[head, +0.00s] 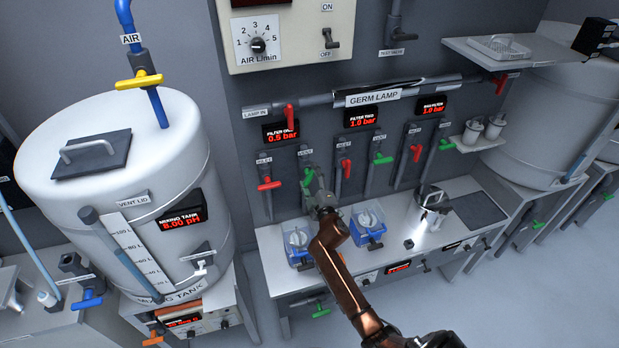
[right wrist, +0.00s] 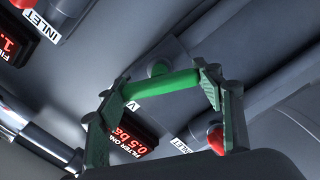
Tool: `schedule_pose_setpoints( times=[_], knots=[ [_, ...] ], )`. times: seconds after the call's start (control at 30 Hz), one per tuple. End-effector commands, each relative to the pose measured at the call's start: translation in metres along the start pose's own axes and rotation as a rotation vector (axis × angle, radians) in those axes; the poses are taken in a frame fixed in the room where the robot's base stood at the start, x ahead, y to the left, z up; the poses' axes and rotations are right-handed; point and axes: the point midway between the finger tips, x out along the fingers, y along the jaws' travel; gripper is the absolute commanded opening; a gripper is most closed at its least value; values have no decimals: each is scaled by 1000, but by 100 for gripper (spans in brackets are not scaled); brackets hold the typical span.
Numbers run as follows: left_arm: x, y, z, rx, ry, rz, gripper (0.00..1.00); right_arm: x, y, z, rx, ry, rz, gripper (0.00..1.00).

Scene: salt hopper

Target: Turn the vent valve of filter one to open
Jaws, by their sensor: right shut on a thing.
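The filter one display (head: 281,134) on the wall reads 0.5 bar; it also shows upside down in the right wrist view (right wrist: 132,136). Below it, the vent valve's green handle (head: 307,178) sits on the pipe under the vent label. My right gripper (head: 313,190) is at this handle and partly covers it in the head view. In the right wrist view the green handle (right wrist: 165,84) lies between the two fingers, which are shut on its ends. My left gripper is not in view.
The red inlet handle (head: 268,184) is just left of the vent valve. Filter two's red handle (head: 346,166) and green handle (head: 382,158) are to the right. Blue-and-clear filter housings (head: 299,244) stand on the bench below. The germ lamp pipe (head: 372,98) runs above.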

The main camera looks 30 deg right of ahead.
Motion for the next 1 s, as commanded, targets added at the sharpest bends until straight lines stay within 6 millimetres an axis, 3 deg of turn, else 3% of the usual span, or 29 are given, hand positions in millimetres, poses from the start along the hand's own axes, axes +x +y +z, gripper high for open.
schedule_pose_setpoints(
  times=[0.5, 1.0],
  knots=[
    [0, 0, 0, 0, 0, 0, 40, 0, -1, -1, -366, 2, 0, 37],
    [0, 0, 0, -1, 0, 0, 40, 0, -1, 0, -446, 1, 0, 37]
  ],
)
